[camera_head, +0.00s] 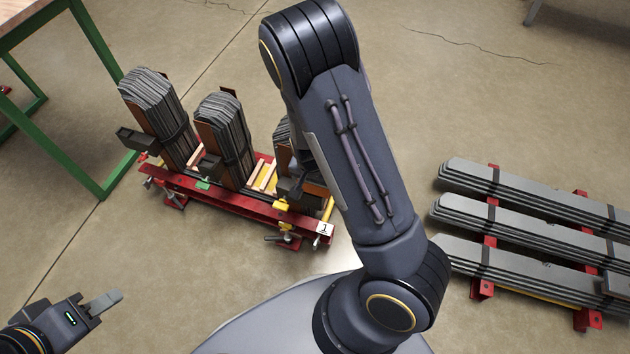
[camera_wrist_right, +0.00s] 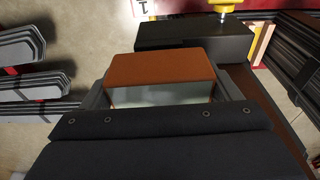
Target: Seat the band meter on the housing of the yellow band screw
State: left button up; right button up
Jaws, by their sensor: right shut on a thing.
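The band meter (camera_wrist_right: 160,72), a block with an orange-brown top and a pale face, is between the fingers of my right gripper (camera_wrist_right: 165,92) in the right wrist view. The black housing (camera_wrist_right: 195,40) lies just beyond it, with the yellow band screw (camera_wrist_right: 226,4) at the top edge. I cannot tell whether meter and housing touch. In the head view the yellow screw (camera_head: 282,205) is at the right stack's front, below its dark housing (camera_head: 292,188); my right arm hides the meter and most of that stack. My left gripper (camera_head: 105,301) is at lower left, apart from everything, its opening unclear.
Three upright strapped stacks of grey sheets stand on a red rack (camera_head: 225,208); the others have green (camera_head: 203,184) and red (camera_head: 143,156) screws. Flat bundles (camera_head: 530,205) lie on red supports at right. A green-legged table (camera_head: 85,160) stands at left. Floor in front is clear.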

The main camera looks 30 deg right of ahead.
jog(key=shift+f, duration=0.4)
jog(key=o, duration=1.1)
jog(key=shift+r, duration=0.1)
jog(key=r+p, duration=0.1)
jog(key=r, duration=0.1)
jog(key=r+p, duration=0.1)
jog(key=r, duration=0.2)
jog(key=a+r+p, duration=0.1)
jog(key=r, duration=0.1)
jog(key=shift+s+r+p, duration=0.3)
jog(key=shift+s+p, duration=0.05)
jog(key=shift+s, duration=0.05)
